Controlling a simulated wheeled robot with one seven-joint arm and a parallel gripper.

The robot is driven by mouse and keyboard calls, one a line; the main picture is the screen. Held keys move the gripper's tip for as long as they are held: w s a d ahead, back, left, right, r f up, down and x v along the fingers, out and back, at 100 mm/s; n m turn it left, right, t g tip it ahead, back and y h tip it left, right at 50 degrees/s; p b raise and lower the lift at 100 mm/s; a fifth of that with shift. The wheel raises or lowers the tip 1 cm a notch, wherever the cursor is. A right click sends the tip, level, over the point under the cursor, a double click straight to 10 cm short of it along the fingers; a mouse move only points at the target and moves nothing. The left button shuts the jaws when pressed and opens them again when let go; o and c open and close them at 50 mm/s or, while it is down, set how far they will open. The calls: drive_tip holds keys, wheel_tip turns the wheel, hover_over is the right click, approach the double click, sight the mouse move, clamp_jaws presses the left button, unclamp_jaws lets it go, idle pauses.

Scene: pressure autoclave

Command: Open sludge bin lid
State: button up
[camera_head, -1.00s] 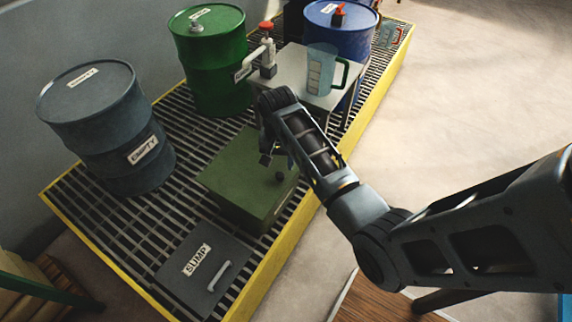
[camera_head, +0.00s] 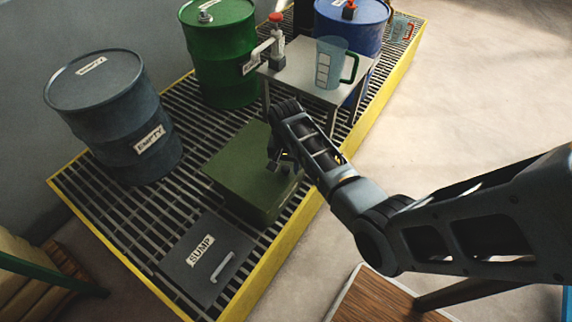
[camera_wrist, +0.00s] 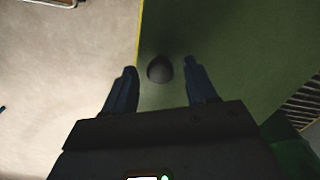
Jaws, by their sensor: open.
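The green box with a flat lid (camera_head: 238,168) stands on the grating in the head view; I take it to be the sludge bin. Its lid lies flat. In the wrist view the green lid (camera_wrist: 235,50) fills the right side, and a dark round knob (camera_wrist: 160,69) stands on it. My gripper (camera_head: 287,165) is above the lid's right part. In the wrist view my gripper (camera_wrist: 162,85) is open, with the knob between and slightly beyond its two fingertips, and nothing is held. In the head view my gripper hides the knob.
A grey drum (camera_head: 110,120) stands left, a green drum (camera_head: 222,60) behind. A small table (camera_head: 300,82) with a jug (camera_head: 330,62) stands behind my arm. The SUMP cover (camera_head: 185,262) lies in front.

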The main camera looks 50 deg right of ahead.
drive_tip(key=shift+c, duration=0.2)
clamp_jaws()
idle(0.3)
drive_tip(key=shift+r, duration=0.15)
